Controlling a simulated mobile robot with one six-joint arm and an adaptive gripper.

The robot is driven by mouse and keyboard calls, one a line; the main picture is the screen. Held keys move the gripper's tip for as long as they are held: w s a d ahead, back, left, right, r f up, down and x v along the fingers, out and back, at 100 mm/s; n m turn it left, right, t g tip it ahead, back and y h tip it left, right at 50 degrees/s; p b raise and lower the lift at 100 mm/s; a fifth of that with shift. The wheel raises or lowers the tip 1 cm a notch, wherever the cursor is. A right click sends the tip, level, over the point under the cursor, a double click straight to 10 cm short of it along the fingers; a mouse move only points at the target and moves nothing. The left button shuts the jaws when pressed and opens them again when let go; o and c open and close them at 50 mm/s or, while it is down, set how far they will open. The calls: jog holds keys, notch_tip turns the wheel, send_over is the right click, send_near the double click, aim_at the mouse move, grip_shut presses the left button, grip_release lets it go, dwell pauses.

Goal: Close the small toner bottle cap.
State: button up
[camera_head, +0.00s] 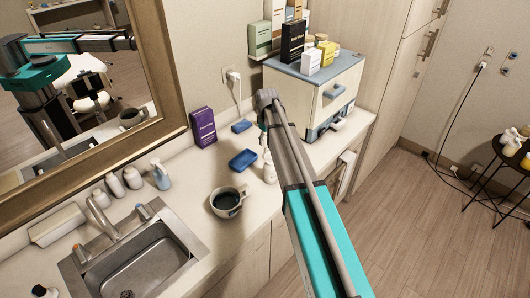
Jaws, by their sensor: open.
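A small white bottle (269,173), which looks like the toner bottle, stands upright on the counter, left of my arm. Its cap (267,155) is at the top, too small to tell whether it is open or closed. My gripper (264,143) hangs below the wrist, just above the bottle. It is open, and my arm hides much of it. I cannot tell whether it touches the cap.
A dark-filled cup (227,201) and a blue tray (243,159) stand left of the bottle. A white cabinet (325,95) with boxes on top is behind. The sink (150,262) and a blue spray bottle (161,178) are further left.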

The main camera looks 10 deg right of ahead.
aim_at(267, 147)
jog(key=shift+f+b, duration=2.1)
jog(key=shift+f, duration=0.25)
